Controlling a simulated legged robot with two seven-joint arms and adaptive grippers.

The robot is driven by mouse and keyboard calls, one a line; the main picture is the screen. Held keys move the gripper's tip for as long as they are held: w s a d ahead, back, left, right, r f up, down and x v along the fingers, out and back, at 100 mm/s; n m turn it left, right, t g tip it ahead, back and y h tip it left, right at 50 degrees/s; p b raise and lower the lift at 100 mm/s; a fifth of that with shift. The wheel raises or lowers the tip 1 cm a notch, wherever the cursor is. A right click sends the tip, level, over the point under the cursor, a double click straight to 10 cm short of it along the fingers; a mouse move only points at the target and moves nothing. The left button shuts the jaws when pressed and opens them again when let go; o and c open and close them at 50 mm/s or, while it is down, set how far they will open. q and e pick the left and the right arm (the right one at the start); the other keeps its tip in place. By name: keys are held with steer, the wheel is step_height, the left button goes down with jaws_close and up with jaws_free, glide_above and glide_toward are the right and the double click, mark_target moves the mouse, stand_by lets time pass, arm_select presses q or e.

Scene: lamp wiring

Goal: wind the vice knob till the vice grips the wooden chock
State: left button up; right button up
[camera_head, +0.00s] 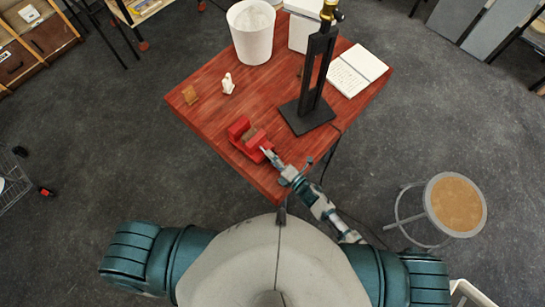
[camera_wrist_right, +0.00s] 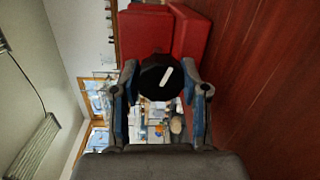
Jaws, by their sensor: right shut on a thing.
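The red vice (camera_head: 240,134) sits on the red-brown table near its front left edge. Its red body also shows at the top of the right wrist view (camera_wrist_right: 192,32). A small brownish piece, seemingly the wooden chock (camera_head: 250,132), is between the vice's red parts; whether the jaws touch it is too small to tell. The black vice knob (camera_wrist_right: 161,78), with a white mark tilted up to the right, faces the right wrist camera. My right gripper (camera_wrist_right: 160,76) is shut on the knob, one finger on each side; in the head view it reaches the vice's front (camera_head: 268,152). My left gripper is out of view.
A black lamp stand (camera_head: 308,114) stands just right of the vice. A white bin (camera_head: 252,34), an open notebook (camera_head: 356,70), a small white figure (camera_head: 228,84) and a tan block (camera_head: 190,95) are on the table (camera_head: 205,112). A round stool (camera_head: 456,203) stands at right.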

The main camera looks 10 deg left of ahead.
steer(key=o, duration=1)
steer(key=shift+s+f, duration=0.1)
steer(key=shift+f, duration=0.15)
steer(key=shift+o, duration=0.7)
steer(key=shift+a, duration=0.1)
steer(key=v, duration=1.2)
steer(key=shift+r, duration=0.15)
